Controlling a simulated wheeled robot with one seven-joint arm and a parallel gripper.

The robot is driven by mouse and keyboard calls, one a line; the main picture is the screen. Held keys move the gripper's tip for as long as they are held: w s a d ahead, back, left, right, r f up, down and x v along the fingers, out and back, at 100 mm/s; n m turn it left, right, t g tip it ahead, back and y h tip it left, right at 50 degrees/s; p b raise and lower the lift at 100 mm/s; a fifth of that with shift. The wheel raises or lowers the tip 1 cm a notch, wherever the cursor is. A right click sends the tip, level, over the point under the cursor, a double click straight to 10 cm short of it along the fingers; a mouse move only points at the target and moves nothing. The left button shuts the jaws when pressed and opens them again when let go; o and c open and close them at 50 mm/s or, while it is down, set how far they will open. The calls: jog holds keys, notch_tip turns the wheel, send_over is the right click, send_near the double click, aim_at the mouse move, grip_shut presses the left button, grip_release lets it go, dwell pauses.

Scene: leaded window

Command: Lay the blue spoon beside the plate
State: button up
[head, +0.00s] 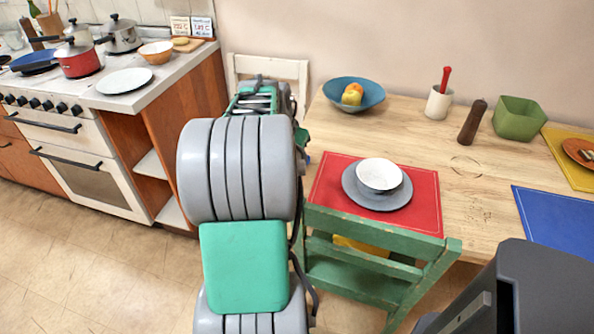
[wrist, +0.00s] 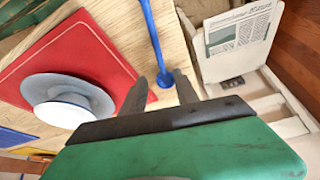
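The blue spoon (wrist: 153,38) lies on the wooden table top between the red mat and the table edge in the wrist view. My arm hides it in the head view. The grey-blue plate (head: 352,190) lies on the red mat with a white bowl (head: 380,173) on it. The plate (wrist: 42,84) and bowl (wrist: 68,108) also show at the left of the wrist view. My gripper (wrist: 161,82) has its two dark fingers spread apart. One end of the spoon shows between the fingertips, and I see no finger closed on it.
The red mat (head: 423,186) is in front of a green chair (head: 350,272). A white chair (wrist: 238,72) with a newspaper stands past the table edge. A teal fruit bowl (head: 368,98), a white mortar (head: 438,105), a pepper mill (head: 472,122) and a green bowl (head: 518,119) stand further back.

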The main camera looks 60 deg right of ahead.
aim_at(297, 168)
jog(key=x, duration=0.6)
jog(key=shift+w+f, duration=0.15)
jog(key=shift+f, duration=0.05)
jog(key=shift+c, duration=0.4)
grip_shut()
